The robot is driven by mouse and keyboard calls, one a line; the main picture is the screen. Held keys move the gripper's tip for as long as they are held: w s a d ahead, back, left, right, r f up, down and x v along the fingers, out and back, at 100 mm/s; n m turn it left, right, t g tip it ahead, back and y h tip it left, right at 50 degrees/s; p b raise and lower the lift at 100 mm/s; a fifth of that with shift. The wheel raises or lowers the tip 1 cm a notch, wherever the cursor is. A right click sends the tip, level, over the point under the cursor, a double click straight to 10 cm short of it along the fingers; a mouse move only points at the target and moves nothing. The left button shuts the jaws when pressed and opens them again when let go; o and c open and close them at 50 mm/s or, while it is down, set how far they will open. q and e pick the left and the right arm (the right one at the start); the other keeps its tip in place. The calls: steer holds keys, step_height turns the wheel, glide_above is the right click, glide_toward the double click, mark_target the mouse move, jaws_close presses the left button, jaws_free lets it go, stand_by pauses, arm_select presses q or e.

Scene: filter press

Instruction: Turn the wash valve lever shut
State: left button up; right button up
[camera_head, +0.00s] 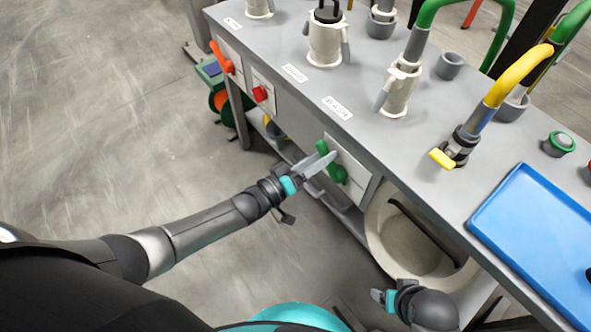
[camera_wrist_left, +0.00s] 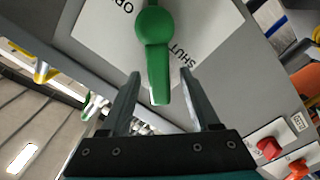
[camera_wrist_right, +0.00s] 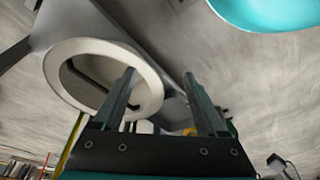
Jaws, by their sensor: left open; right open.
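The green wash valve lever (camera_head: 337,172) is on a white plate (camera_head: 360,170) on the bench's front face, below a label (camera_head: 337,108). In the left wrist view the lever (camera_wrist_left: 157,62) hangs from its round hub, its free end beside the word SHUT; the OPEN marking is at upper left. My left gripper (camera_head: 324,162) is open at the lever. In its wrist view the lever's free end lies between the two fingers (camera_wrist_left: 160,75), with gaps visible on both sides. My right gripper (camera_head: 380,297) is open and empty, low by the bench; its fingers (camera_wrist_right: 160,75) show in its wrist view.
A red knob (camera_head: 260,94) and an orange lever (camera_head: 224,58) are farther left on the bench front. A pale round-mouthed container (camera_head: 385,240) is below the bench, near my right gripper. A blue tray (camera_head: 540,240) and hose fittings (camera_head: 400,88) are on top. Floor at left is clear.

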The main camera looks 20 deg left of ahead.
arm_select(q)
steer(key=p+v, duration=0.3)
steer(key=v, duration=1.2)
steer(key=shift+p, duration=0.3)
arm_select(e)
steer(key=s+d+f, duration=0.1)
steer(key=s+f, duration=0.2)
steer(key=f, duration=0.4)
steer(key=shift+s+d+g, duration=0.35)
steer(key=shift+g, duration=0.05)
arm_select(q)
steer(key=shift+s+a, duration=0.1)
